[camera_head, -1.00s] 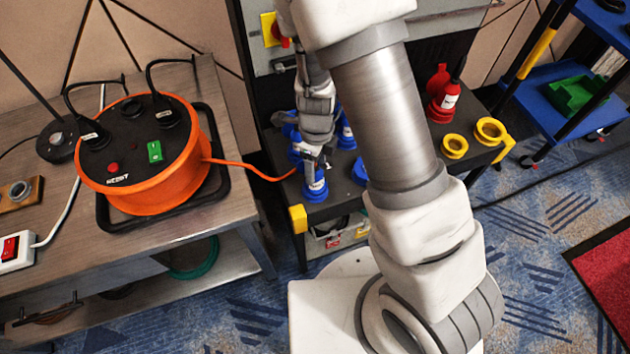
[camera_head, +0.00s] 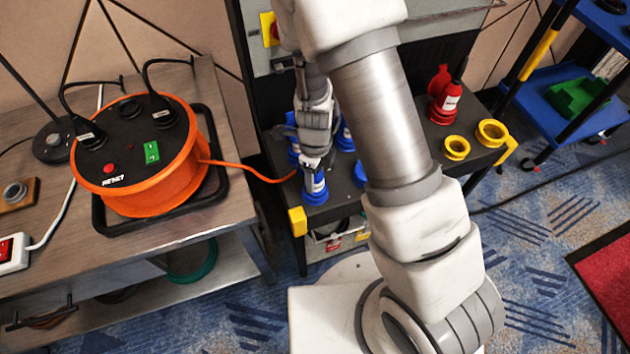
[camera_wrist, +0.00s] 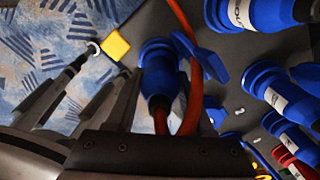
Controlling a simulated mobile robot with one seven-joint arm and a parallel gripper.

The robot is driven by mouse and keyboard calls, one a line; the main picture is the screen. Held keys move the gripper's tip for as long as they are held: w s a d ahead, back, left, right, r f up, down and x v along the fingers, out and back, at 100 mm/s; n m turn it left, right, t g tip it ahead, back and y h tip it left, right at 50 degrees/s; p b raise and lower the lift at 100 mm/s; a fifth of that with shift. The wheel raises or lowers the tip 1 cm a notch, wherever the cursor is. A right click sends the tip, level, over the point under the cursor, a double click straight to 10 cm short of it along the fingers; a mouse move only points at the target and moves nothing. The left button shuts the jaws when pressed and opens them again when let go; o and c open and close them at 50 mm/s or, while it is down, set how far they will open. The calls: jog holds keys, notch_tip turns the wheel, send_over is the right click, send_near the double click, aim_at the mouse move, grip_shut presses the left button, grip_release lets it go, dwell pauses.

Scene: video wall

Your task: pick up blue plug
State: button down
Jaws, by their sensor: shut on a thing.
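A blue plug (camera_head: 314,190) with a pale label stands upright near the front left of the black shelf. My gripper (camera_head: 313,164) is directly above it, with its fingers at the plug's upper end, and is shut on it. The arm and hand partly hide the contact. Other blue plugs (camera_wrist: 278,92) lie to the right in the wrist view.
The black shelf (camera_head: 400,150) also carries a red plug (camera_head: 444,98) and yellow rings (camera_head: 456,147). An orange cable reel (camera_head: 140,160) sits on the table at left, its cable (camera_head: 255,172) running to the shelf. A blue rack (camera_head: 560,85) stands at right.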

jog(key=shift+r, duration=0.1)
notch_tip(320, 180, up, 2)
jog(key=p, duration=0.2)
jog(key=shift+r+p, duration=0.15)
jog(key=shift+p, duration=0.15)
jog(key=shift+r+p, duration=0.95)
jog(key=s+d+r+p, duration=0.6)
jog(key=s+d, duration=0.1)
jog(key=s, duration=0.2)
jog(key=shift+r, duration=0.3)
jog(key=shift+s, duration=0.15)
